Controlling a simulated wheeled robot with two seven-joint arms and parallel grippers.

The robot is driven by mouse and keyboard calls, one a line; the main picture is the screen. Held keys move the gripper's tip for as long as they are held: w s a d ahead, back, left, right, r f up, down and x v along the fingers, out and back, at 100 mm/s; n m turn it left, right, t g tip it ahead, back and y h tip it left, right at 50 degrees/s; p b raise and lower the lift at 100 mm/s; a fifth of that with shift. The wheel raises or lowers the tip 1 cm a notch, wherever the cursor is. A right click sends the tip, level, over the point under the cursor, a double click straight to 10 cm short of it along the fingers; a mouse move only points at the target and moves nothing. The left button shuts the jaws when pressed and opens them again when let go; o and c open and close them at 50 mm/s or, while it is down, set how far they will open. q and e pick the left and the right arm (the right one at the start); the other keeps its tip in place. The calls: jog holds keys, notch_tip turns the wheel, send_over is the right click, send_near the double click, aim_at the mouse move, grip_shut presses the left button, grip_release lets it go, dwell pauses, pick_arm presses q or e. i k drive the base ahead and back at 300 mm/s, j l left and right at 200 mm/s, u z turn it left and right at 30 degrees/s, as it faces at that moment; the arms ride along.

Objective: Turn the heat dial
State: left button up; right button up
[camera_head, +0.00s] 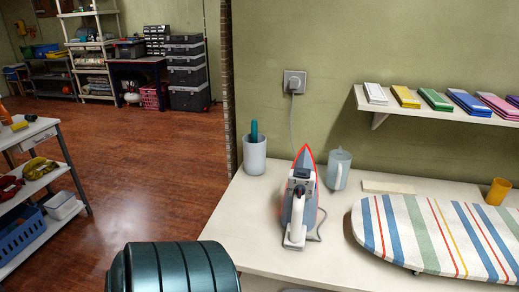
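A grey and white iron (312,206) with a red edge stands on the white table, its tip towards the wall and its handle towards me. I cannot tell whether it lies flat or rests on its heel. A dark part (301,173) shows near the front of the handle. The heat dial cannot be made out clearly at this size. Neither my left gripper nor my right gripper is in view.
A grey cup with a teal item (254,155) is left of the iron, a pale mug (338,170) right. A striped ironing board (440,236) fills the table's right. A cord runs from the wall socket (294,82). A shelf (380,106) overhangs at right.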

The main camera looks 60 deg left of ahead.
aim_at(300, 190)
jog(key=k+j, duration=0.3)
jog(key=k, duration=0.2)
jog(key=k+j, duration=0.25)
jog(key=k, duration=0.3)
